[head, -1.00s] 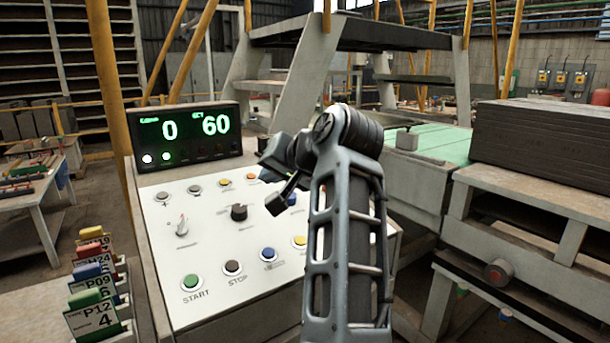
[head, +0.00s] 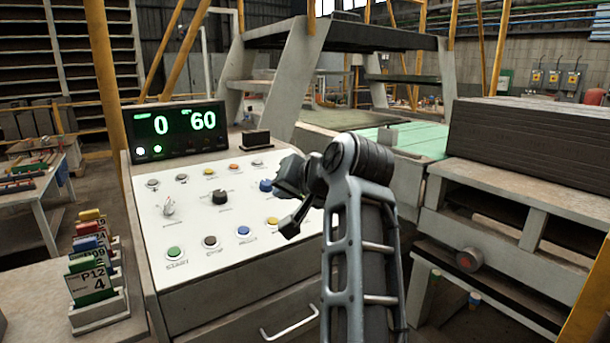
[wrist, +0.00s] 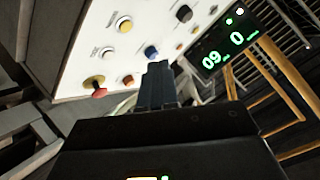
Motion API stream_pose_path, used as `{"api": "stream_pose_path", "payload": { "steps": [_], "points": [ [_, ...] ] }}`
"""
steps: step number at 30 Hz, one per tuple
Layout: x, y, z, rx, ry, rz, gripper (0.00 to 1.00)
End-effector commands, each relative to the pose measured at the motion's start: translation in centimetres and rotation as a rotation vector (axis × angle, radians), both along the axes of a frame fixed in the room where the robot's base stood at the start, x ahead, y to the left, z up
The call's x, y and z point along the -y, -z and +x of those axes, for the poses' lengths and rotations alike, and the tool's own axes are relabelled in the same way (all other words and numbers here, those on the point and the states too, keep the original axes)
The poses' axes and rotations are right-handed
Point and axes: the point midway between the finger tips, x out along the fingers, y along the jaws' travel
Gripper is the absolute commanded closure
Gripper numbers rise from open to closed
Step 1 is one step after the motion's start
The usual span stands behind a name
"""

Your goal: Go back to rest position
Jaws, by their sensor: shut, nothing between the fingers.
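My gripper (head: 288,200) is in front of the right part of the white control panel (head: 195,238) in the head view, partly hidden by my own arm. In the wrist view my gripper's fingers (wrist: 157,72) are together with nothing between them. They point towards the panel (wrist: 80,55), which carries coloured buttons and a black knob. I cannot tell the exact gap to the panel, but the gripper appears clear of it. The display (head: 177,132) above the panel reads 0 and 60 in green, with two small lights lit.
A rack of coloured cards (head: 95,275) stands left of the panel. A dark stacked block (head: 530,145) lies on a metal frame at the right. A green-topped conveyor (head: 415,138) and grey steps are behind. A drawer handle (head: 290,320) is below the panel.

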Motion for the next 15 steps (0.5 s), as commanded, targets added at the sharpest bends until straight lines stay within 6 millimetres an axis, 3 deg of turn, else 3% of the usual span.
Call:
{"api": "stream_pose_path", "payload": {
  "steps": [11,15],
  "points": [
    [5.7,7.5,-1.4,0.053,0.090,-0.102,1.00],
    [9.5,12.0,-3.3,0.088,0.137,-0.172,1.00]
  ]
}}
